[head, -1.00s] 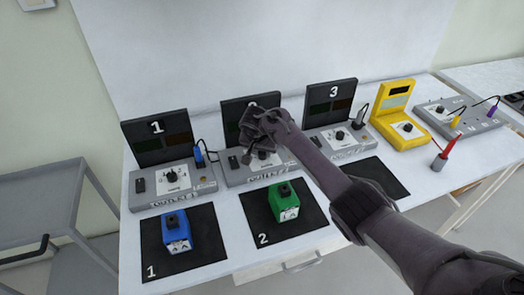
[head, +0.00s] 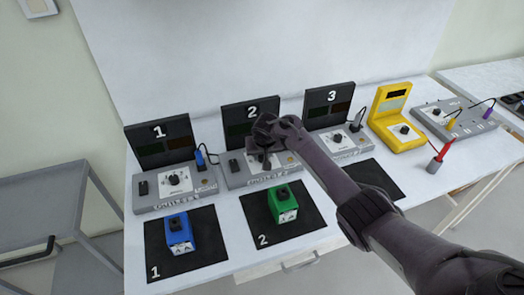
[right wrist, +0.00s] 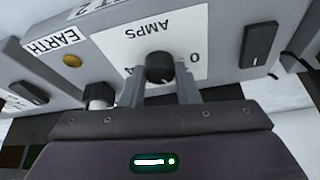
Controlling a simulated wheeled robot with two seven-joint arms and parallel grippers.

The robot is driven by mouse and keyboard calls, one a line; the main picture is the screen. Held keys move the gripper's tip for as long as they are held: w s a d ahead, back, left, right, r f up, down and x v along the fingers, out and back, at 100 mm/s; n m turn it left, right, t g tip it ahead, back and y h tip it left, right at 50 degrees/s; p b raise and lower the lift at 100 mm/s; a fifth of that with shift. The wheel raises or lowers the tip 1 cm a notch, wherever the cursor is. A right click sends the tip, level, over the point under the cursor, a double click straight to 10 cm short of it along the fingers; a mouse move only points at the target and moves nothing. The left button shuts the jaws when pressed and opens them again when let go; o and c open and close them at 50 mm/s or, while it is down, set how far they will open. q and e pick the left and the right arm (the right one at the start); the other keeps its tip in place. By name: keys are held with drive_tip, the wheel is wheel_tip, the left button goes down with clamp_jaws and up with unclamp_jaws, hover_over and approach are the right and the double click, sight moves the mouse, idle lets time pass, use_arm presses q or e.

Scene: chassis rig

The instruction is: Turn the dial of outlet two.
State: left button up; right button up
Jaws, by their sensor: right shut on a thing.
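Outlet two (head: 233,177) is a grey box in the middle of the row, with a dark upright panel (head: 238,121) marked 2 behind it. My right gripper (head: 265,160) is over its face. In the right wrist view the two fingers (right wrist: 160,85) are shut on the black dial (right wrist: 159,66), one finger on each side. The dial sits on a white plate (right wrist: 125,45) lettered AMPS. In the head view my gripper hides the dial and most of that plate. My left gripper is in no view.
Outlet one (head: 147,199) stands to the left and outlet three (head: 367,152) to the right. A blue block (head: 180,238) and a green block (head: 284,209) rest on black mats in front. A yellow meter (head: 402,135) and a red probe (head: 442,152) are at right.

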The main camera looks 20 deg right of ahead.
drive_tip(key=shift+d+n+y+p, duration=0.1)
drive_tip(key=shift+n+y+p, duration=0.35)
drive_tip(key=shift+n, duration=0.85)
drive_tip(key=o, duration=1)
drive_tip(key=shift+c, duration=0.2)
drive_tip(key=shift+r, duration=0.15)
drive_tip(key=v, duration=0.7)
drive_tip(key=shift+s+r+p, duration=0.2)
drive_tip(key=shift+r+p, duration=0.05)
drive_tip(key=shift+p, duration=0.15)
drive_tip(key=shift+d, duration=0.1)
